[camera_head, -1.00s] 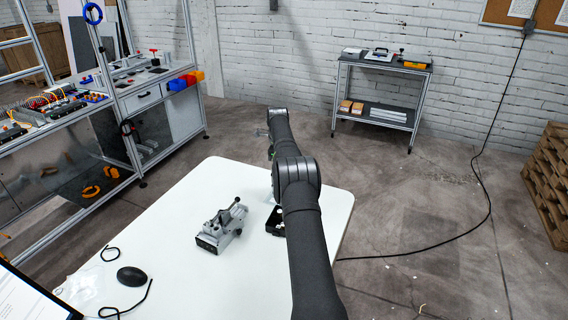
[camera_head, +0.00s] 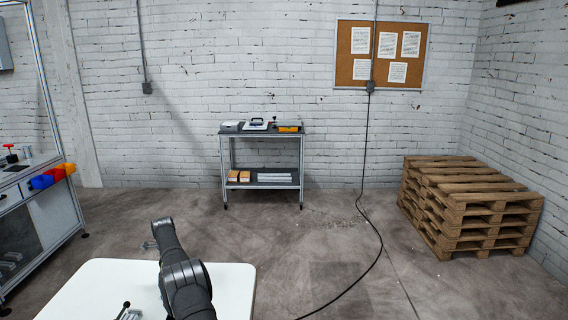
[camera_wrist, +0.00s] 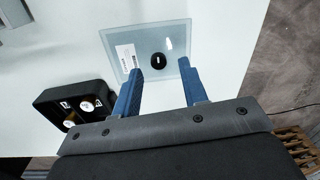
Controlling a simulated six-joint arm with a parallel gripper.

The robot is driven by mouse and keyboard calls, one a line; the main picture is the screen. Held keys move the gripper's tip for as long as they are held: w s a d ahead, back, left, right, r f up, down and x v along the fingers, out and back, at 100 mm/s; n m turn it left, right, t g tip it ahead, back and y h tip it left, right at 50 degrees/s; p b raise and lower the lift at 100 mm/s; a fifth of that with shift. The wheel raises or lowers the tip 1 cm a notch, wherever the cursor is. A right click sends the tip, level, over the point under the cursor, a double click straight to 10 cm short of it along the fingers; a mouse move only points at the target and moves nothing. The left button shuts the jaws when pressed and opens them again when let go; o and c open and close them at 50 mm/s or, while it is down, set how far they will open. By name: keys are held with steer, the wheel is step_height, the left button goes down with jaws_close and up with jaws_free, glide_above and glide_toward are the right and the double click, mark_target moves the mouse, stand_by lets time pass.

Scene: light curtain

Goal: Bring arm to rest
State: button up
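My gripper (camera_wrist: 160,69) shows in the wrist view with its two blue fingers spread apart. Nothing is held between them. Beyond the fingertips, a translucent bluish square plate (camera_wrist: 178,32) with a white label and a black round spot lies over the white table; whether the fingers touch it I cannot tell. In the head view my dark arm reaches out over the white table (camera_head: 235,285), and the gripper's fingers cannot be made out there.
A black box (camera_wrist: 45,100) holding small round pieces sits left of the fingers. A grey clamp fixture (camera_head: 125,312) is cut off at the head view's bottom edge. A wheeled cart (camera_head: 262,133) stands at the wall, stacked pallets (camera_head: 470,205) at right.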

steer(key=shift+r, duration=0.5)
